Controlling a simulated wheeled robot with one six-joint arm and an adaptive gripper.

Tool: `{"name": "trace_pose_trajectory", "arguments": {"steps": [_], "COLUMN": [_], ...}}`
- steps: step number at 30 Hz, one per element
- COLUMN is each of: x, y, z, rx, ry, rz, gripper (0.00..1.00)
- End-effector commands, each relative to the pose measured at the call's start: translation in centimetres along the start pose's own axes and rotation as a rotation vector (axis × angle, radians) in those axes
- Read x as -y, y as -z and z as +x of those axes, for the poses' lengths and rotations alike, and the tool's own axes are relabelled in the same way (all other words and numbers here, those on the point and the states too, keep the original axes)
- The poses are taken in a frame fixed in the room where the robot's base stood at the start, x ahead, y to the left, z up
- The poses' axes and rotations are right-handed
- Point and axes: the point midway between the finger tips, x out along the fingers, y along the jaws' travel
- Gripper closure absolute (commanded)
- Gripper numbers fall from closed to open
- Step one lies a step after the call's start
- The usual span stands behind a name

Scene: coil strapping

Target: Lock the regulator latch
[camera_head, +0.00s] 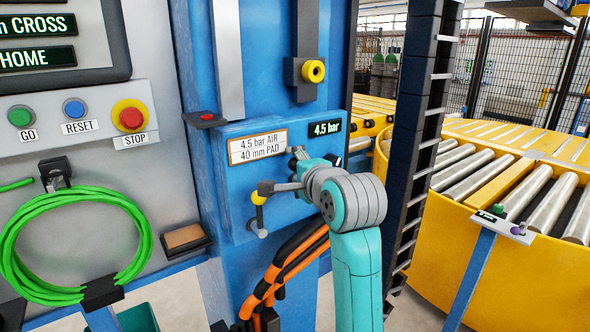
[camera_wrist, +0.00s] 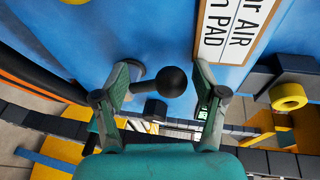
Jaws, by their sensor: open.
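The regulator panel (camera_head: 225,190) is a blue box on the blue column, with a 4.5 bar readout (camera_head: 325,128). My gripper (camera_head: 283,172) is open in front of its lower part. In the wrist view, a black ball knob on a short grey stem (camera_wrist: 173,80) stands between my open gripper's fingers (camera_wrist: 163,74), apparently the latch handle. Both fingers look clear of it. In the head view my gripper hides this knob. A yellow lever with a grey end (camera_head: 258,205) shows just left of the lower finger; I cannot tell whether they touch.
A label (camera_head: 257,147) sits on the panel; it also shows in the wrist view (camera_wrist: 232,35). A yellow ring knob on a black block (camera_head: 313,71) is above. Orange and black hoses (camera_head: 285,270) hang below. A dark cable chain (camera_head: 415,130) stands right of my arm.

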Motion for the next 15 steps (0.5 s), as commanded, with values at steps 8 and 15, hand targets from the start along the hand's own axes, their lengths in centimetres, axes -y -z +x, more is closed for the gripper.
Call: {"name": "trace_pose_trajectory", "arguments": {"steps": [8, 15], "x": [0.0, 0.0], "y": [-0.2, -0.2], "z": [0.0, -1.9], "rx": [0.004, 0.004], "ry": [0.000, 0.001], "rz": [0.000, 0.000], "gripper": [0.30, 0.30]}}
